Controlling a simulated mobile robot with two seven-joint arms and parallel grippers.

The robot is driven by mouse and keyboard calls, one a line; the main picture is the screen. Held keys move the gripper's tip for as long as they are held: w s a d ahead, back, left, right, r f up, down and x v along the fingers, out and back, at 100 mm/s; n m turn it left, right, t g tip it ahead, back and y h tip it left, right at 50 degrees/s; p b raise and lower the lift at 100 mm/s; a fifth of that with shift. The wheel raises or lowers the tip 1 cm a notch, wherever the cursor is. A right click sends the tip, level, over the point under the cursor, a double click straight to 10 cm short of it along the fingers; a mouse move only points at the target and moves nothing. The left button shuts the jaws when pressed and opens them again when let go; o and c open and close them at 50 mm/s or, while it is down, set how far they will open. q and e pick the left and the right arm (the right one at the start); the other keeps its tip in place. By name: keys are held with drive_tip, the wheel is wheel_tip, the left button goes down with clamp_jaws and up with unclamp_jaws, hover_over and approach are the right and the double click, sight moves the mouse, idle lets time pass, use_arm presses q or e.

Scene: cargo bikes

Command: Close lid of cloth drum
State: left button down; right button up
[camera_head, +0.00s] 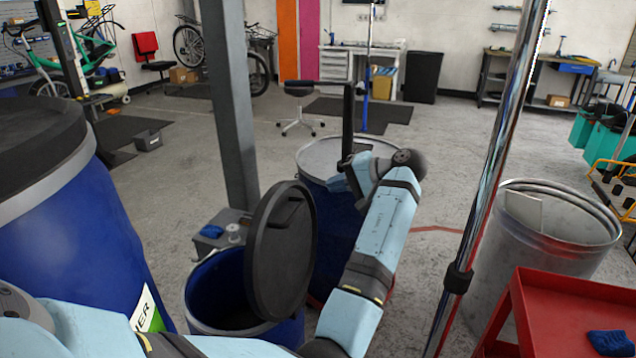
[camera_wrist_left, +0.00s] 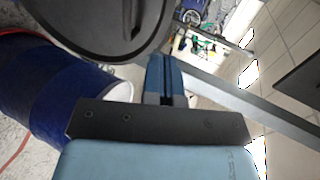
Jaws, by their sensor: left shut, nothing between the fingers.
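A small blue drum (camera_head: 210,295) stands in the lower middle of the head view, its black lid (camera_head: 283,250) raised nearly upright. Behind it stands another blue drum (camera_head: 335,225) with a pale rim and a thin black upright shape, apparently its lid edge-on (camera_head: 348,120). I cannot tell which is the cloth drum. My left gripper (camera_head: 340,182) is over the rear drum's near side, beside that edge-on lid. In the left wrist view the gripper (camera_wrist_left: 165,75) is shut and empty. A black lid (camera_wrist_left: 100,20) and a blue drum (camera_wrist_left: 45,85) show there too. My right gripper is out of view.
A large blue drum (camera_head: 85,235) with a black lid fills the left. A grey post (camera_head: 229,110) stands behind the small drum. A metal bin (camera_head: 545,240) and red cart (camera_head: 540,310) stand at right. The floor beyond is mostly clear.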

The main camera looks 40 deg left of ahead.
sight(279, 192)
use_arm(q)
drive_tip(key=x, duration=1.1)
drive_tip(key=shift+s+a+r, duration=0.1)
drive_tip(key=shift+a+r, duration=0.2)
drive_tip(key=shift+s+a+f, duration=0.15)
drive_tip(key=shift+s+a, duration=0.05)
drive_tip(key=shift+a, duration=0.45)
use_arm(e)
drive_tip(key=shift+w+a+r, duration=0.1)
use_arm(q)
drive_tip(key=shift+a, duration=0.1)
